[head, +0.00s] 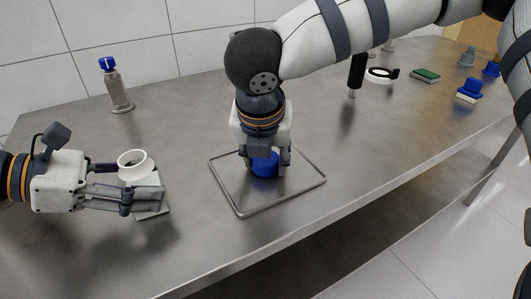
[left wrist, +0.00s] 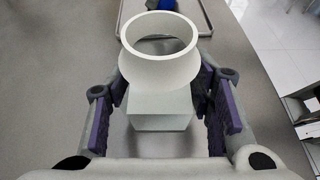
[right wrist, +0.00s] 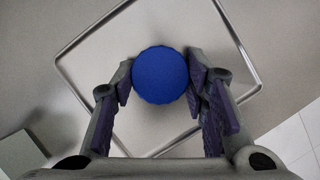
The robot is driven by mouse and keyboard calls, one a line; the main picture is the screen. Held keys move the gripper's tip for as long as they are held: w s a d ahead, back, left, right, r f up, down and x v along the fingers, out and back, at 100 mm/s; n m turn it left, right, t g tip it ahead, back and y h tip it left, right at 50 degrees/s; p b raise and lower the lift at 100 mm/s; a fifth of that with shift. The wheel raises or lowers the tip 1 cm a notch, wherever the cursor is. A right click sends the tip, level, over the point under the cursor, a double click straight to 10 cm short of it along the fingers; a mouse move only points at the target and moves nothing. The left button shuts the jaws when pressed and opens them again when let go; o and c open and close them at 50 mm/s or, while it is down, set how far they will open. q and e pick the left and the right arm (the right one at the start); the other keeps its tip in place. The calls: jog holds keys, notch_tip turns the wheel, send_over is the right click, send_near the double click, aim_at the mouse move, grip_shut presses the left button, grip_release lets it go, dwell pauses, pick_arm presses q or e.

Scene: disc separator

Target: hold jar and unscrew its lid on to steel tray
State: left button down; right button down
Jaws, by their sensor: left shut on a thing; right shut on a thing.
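The white jar (head: 133,165) is open at the top, with no lid on its mouth. My left gripper (head: 150,190) is shut on the jar, and the jar (left wrist: 160,68) stands upright between its fingers in the left wrist view. The blue lid (head: 265,165) is in my right gripper (head: 265,158), which points down over the steel tray (head: 232,199). In the right wrist view the round lid (right wrist: 160,75) sits between the two fingertips. I cannot tell whether the lid touches the tray floor.
A grey block (left wrist: 160,121) is just below the jar. A blue-capped bottle (head: 116,88) stands at the back left. A green sponge (head: 425,75), a blue-and-white brush (head: 470,90) and small bottles are at the far right. The table between jar and tray is clear.

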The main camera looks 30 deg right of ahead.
pick_arm(q)
jog(key=shift+f, duration=0.25)
pick_arm(e)
jog(key=c, duration=0.9)
grip_release()
jog(key=shift+f, duration=0.15)
jog(key=shift+o, duration=0.2)
jog(key=w+d+v, duration=0.1)
jog(key=v, duration=1.5)
jog(key=shift+r, duration=0.7)
jog(key=shift+w, duration=0.15)
